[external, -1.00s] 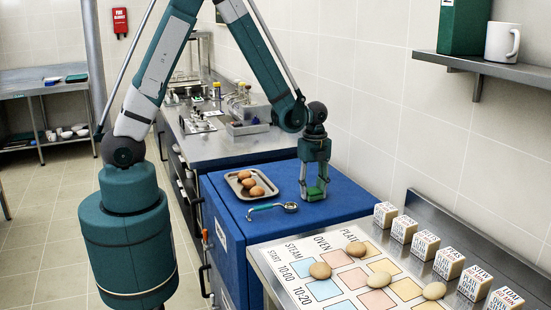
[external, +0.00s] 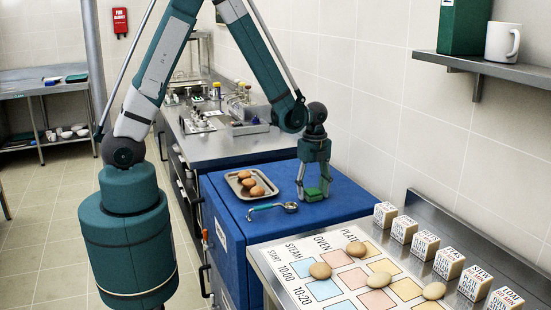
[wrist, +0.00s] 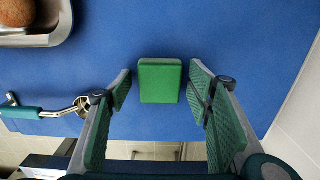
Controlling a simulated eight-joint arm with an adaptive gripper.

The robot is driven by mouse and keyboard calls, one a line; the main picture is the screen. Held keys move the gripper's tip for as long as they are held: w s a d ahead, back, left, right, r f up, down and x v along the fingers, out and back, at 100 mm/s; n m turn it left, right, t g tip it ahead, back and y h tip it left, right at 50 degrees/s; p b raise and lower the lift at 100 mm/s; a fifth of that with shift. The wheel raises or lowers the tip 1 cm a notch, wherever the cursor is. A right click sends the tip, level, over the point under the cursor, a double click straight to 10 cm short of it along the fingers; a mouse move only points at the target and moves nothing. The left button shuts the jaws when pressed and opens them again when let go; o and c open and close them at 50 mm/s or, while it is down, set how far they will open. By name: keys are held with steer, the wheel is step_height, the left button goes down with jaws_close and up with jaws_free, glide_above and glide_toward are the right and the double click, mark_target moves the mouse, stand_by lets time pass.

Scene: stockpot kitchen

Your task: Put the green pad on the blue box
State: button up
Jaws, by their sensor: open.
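The green pad (wrist: 160,80) is a small flat block. It appears to lie on the top of the large blue box (wrist: 110,40), between my fingers; it also shows in the external view (external: 313,192). My gripper (wrist: 161,87) points down over the box with its fingers spread. One finger is on each side of the pad, with visible gaps, so nothing is held. In the external view the gripper (external: 314,189) is low over the right part of the blue box (external: 340,200).
On the box, a metal tray (external: 233,178) holds brown eggs (external: 257,191). A green-handled ladle (external: 290,207) lies in front of it. The wall is close on the right. A board with stones (external: 320,270) and labelled cubes (external: 404,229) stands in front.

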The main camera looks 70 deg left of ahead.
mark_target(312, 190)
step_height(312, 190, up, 12)
steer(key=p, duration=0.1)
stand_by(0.8)
steer(key=shift+r, duration=0.1)
stand_by(0.5)
steer(key=s+a+r+n+t, duration=0.1)
steer(key=s+r+n+t, duration=0.2)
steer(key=s+r+n, duration=0.85)
steer(key=s+r+n+t, duration=0.4)
steer(key=s+r+n, duration=0.2)
steer(key=s, duration=0.6)
steer(key=shift+a+r, duration=0.45)
steer(key=shift+r, duration=0.75)
steer(key=shift+n, duration=0.25)
steer(key=shift+f+b, duration=1.4)
steer(key=shift+f, duration=0.05)
